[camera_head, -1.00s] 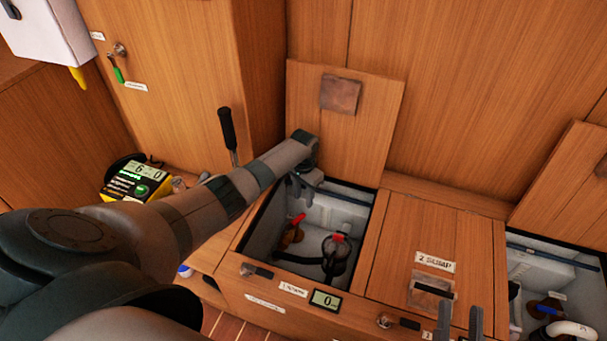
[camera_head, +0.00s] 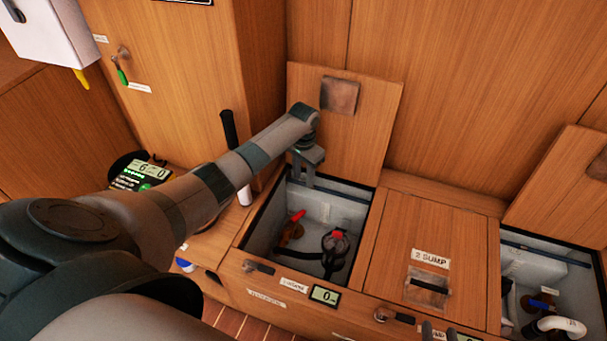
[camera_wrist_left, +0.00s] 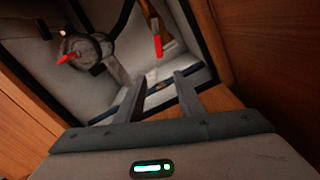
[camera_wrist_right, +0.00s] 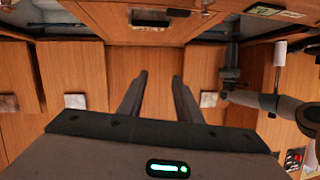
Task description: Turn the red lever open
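The red lever (camera_head: 297,215) sits on a brass valve (camera_head: 290,232) inside the open left compartment; the lever also shows in the left wrist view (camera_wrist_left: 158,46). A round dark pump with a red part (camera_head: 336,236) is to its right, with a hose. My left gripper (camera_head: 311,184) points down at the back of this compartment, above and apart from the lever. In the left wrist view its fingers (camera_wrist_left: 158,88) are apart and empty. My right gripper (camera_wrist_right: 158,78) is open and empty; only its fingertips show at the head view's bottom edge.
A raised wooden lid (camera_head: 372,115) stands behind the left compartment. The closed sump lid (camera_head: 400,235) is to its right. A further open compartment (camera_head: 548,262) holds a blue-handled valve. A black-handled upright lever (camera_head: 229,130) stands left of my left forearm.

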